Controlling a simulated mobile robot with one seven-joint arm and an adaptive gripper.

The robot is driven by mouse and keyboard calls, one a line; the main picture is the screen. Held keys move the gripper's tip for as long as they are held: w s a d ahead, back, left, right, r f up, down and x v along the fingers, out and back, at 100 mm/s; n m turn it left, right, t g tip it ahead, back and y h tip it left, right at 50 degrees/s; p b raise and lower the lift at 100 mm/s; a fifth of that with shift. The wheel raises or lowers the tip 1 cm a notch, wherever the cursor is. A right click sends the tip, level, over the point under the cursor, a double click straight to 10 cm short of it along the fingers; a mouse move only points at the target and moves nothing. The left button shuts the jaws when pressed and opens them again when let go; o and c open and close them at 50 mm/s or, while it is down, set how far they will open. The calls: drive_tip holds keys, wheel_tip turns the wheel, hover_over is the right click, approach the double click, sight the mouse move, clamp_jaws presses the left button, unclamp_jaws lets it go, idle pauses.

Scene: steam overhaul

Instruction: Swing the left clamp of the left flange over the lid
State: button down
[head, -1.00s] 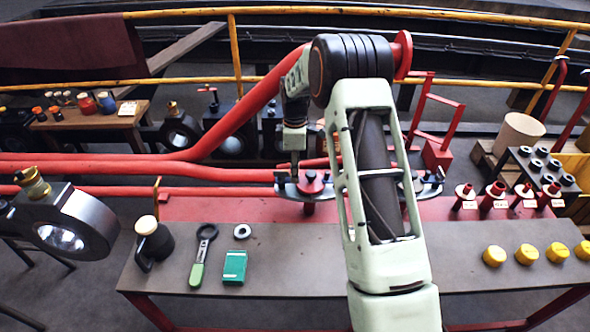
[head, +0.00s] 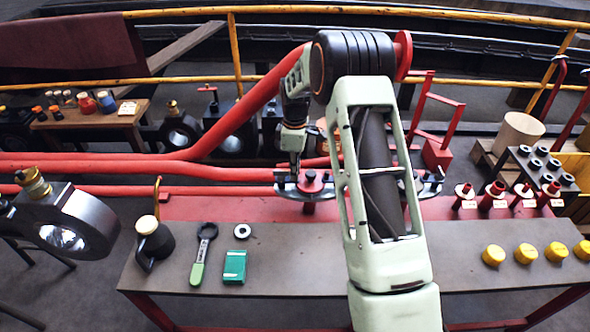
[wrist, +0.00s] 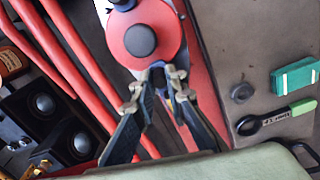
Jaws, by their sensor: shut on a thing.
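The left flange (head: 293,190) is a grey plate on a red post beyond the bench. Its red lid (head: 313,187) with a dark knob sits on it, and the lid also shows large in the wrist view (wrist: 133,49). My gripper (head: 292,175) points down at the left side of the flange. In the wrist view my gripper (wrist: 163,72) has its fingertips close together at the lid's edge, shut on the left clamp. The clamp is mostly hidden by the fingers, so its exact angle cannot be told.
A second flange (head: 432,187) stands to the right, partly behind my arm. Red pipes (head: 130,168) run at the left. The bench (head: 300,250) holds a green-handled wrench (head: 201,255), a green box (head: 234,267), a ring (head: 242,231) and yellow caps (head: 527,254).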

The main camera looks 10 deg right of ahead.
drive_tip(key=c, duration=2)
unclamp_jaws()
drive_tip(key=shift+o, duration=0.2)
drive_tip(key=shift+r, duration=0.15)
wheel_tip(320, 180, up, 12)
